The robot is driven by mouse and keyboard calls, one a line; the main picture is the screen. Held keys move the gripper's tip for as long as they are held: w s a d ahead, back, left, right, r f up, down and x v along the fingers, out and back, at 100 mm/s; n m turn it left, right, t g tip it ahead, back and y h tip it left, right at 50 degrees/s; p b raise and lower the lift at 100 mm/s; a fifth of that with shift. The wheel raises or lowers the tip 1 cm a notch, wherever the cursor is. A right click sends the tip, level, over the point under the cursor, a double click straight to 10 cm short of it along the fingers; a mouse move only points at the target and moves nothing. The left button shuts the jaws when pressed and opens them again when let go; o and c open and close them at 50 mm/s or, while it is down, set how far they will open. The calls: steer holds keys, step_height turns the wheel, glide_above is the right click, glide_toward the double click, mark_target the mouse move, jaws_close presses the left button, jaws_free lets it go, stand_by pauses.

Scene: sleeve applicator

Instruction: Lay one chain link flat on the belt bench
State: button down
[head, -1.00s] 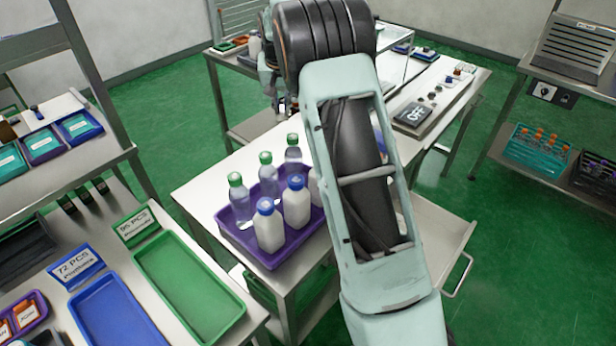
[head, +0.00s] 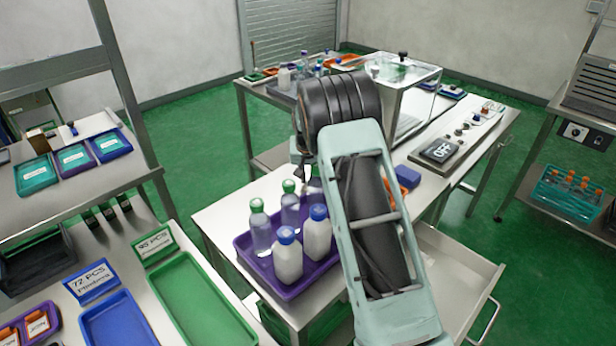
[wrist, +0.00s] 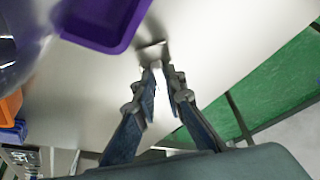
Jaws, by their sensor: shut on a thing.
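My gripper (wrist: 162,70) shows in the wrist view, its fingertips close together on a small grey metal piece (wrist: 152,48), which looks like the chain link. The piece is above or near a pale bench top (wrist: 235,30); I cannot tell whether it touches. A purple tray (wrist: 112,46) is just beyond and to the left of the fingertips. In the head view the bench (head: 222,218) carries this purple tray (head: 290,290), with green-capped and blue-capped bottles in it. My arm hides most of the gripper and the held piece there.
An orange item (head: 407,176) shows beside my arm. An open drawer (head: 455,275) juts out at the right. A green tray (head: 200,300) and a blue tray (head: 120,322) lie at front left.

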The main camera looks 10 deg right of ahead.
steer(key=shift+f, duration=0.25)
steer(key=c, duration=2)
jaws_free()
steer(key=shift+r, duration=0.1)
steer(key=shift+r, duration=0.2)
steer(key=v, duration=1.2)
steer(key=shift+b, duration=0.35)
